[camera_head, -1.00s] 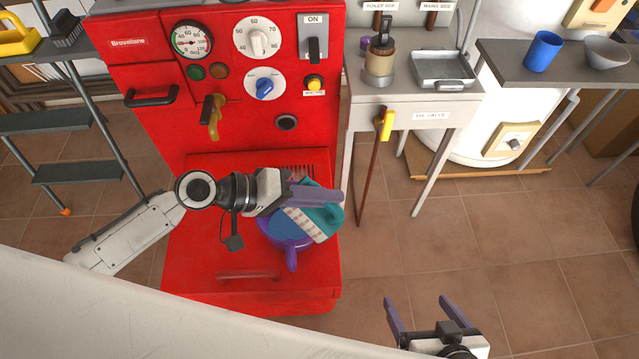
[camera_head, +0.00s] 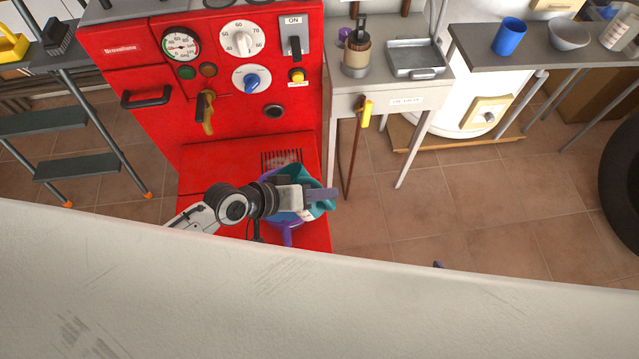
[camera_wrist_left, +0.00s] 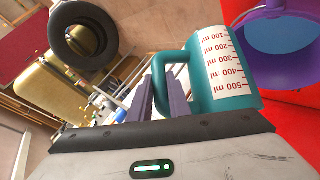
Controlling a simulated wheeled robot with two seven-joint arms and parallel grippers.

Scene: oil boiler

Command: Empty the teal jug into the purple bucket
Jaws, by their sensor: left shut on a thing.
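The teal jug (camera_head: 319,209) is in my left gripper (camera_head: 322,195), whose purple fingers are shut on its handle. The left wrist view shows the jug (camera_wrist_left: 235,80) with its white millilitre scale and the fingers (camera_wrist_left: 160,95) at the handle. The purple bucket (camera_head: 287,237) stands on the red boiler's lower ledge, partly hidden under the jug and gripper. In the left wrist view the bucket (camera_wrist_left: 246,14) is beside the jug, with a light blue inside. I cannot tell whether liquid leaves the jug. Of my right gripper (camera_head: 438,265) only a purple fingertip shows.
The red boiler (camera_head: 120,75) with dials and levers stands behind the bucket. A side table (camera_head: 390,90) with a metal tray (camera_head: 415,58) is to its right. A shelf with a blue cup (camera_head: 509,37) is farther right. A stepladder (camera_head: 75,165) stands left.

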